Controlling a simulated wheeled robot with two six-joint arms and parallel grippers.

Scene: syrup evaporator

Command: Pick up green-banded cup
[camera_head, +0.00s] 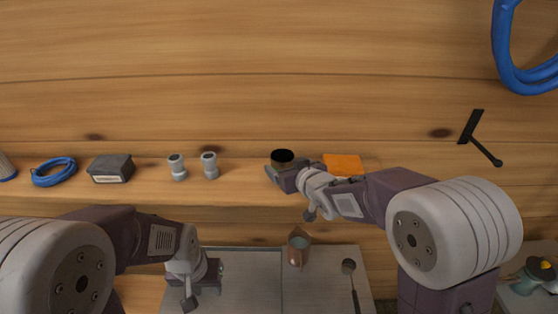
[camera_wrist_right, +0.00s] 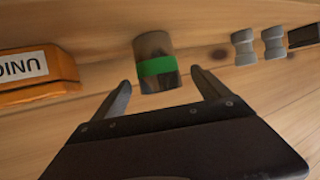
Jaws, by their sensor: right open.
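The green-banded cup (camera_wrist_right: 155,48) shows in the right wrist view as a grey-brown cylinder with a bright green band. In the head view the cup (camera_head: 283,156) shows its dark top on the wooden shelf, its lower part hidden by my right gripper (camera_head: 284,175). In the right wrist view my right gripper (camera_wrist_right: 161,80) is open, with one finger on each side of the cup's lower part in the picture. I cannot tell whether the fingers touch it. My left gripper (camera_head: 205,284) is low over the grey metal surface, and its jaw opening is unclear.
An orange box (camera_head: 343,164) lies close to the cup's right on the shelf (camera_head: 240,180). Two grey fittings (camera_head: 177,167), a dark box (camera_head: 110,168) and a blue coil (camera_head: 53,172) are further left. A copper-coloured jug (camera_head: 299,247) and a ladle (camera_head: 350,275) are below.

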